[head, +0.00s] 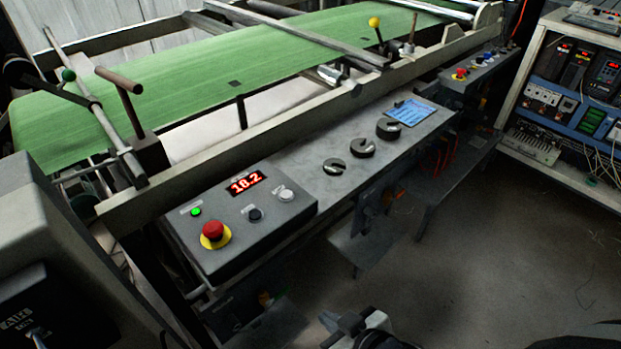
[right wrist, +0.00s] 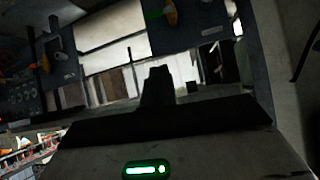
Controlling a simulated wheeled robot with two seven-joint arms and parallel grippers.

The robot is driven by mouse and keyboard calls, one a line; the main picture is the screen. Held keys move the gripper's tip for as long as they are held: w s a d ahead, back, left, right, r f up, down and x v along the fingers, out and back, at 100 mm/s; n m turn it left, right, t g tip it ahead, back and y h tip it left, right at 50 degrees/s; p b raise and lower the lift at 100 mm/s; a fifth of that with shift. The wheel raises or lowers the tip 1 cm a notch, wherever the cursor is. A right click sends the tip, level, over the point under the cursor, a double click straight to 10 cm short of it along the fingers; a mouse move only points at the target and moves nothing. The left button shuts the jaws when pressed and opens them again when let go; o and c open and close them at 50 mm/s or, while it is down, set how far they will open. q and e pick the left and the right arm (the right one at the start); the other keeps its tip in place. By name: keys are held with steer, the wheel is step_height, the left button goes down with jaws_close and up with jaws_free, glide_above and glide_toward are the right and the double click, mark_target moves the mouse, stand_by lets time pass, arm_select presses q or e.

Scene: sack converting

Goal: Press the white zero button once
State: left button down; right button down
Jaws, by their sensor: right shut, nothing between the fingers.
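The white button (head: 286,195) sits at the right of a grey control box (head: 264,238), with a small label beside it too small to read. The box's red display (head: 245,183) reads 18.2. My right gripper (head: 340,325) is at the bottom edge of the head view, below and to the right of the box and well apart from the button. It is shut and empty; its closed fingers (right wrist: 158,88) also show in the right wrist view. The button cannot be made out in the wrist view. My left gripper is not in view.
The box also carries a black button (head: 255,214), a green lamp (head: 196,212) and a red mushroom button (head: 213,231) on a yellow ring. Several dark round pieces and a blue-screened device (head: 411,112) lie on the grey ledge to the right. Open floor (head: 480,250) lies right of it.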

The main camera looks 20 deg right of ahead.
steer(key=w+a+r+n+t+y+b, duration=0.35)
steer(key=w+r+n+t, duration=0.25)
steer(key=w+r+n, duration=0.5)
steer(key=w+a+r+n+g+y+b, duration=0.15)
steer(key=a+r+n+g+y, duration=0.4)
steer(key=n, duration=0.85)
steer(key=w+a+r+n+g+y+b, duration=0.15)
steer(key=a+r+n+g+y, duration=0.45)
steer(key=n, duration=0.7)
arm_select(q)
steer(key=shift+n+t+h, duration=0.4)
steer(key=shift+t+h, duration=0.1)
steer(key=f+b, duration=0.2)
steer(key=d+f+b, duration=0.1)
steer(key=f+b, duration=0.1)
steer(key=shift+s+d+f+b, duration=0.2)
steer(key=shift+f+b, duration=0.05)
steer(key=shift+b, duration=0.15)
arm_select(e)
steer(key=w+d+n+t+h, duration=0.1)
steer(key=w+d+n+h, duration=0.3)
steer(key=d, duration=0.4)
steer(key=w+d+n+t+h, duration=0.2)
steer(key=w+d+n+h, duration=0.3)
steer(key=d+h, duration=0.3)
steer(key=shift+w+d+r+n+h, duration=0.25)
steer(key=shift+n+h, duration=0.35)
steer(key=shift+n, duration=0.3)
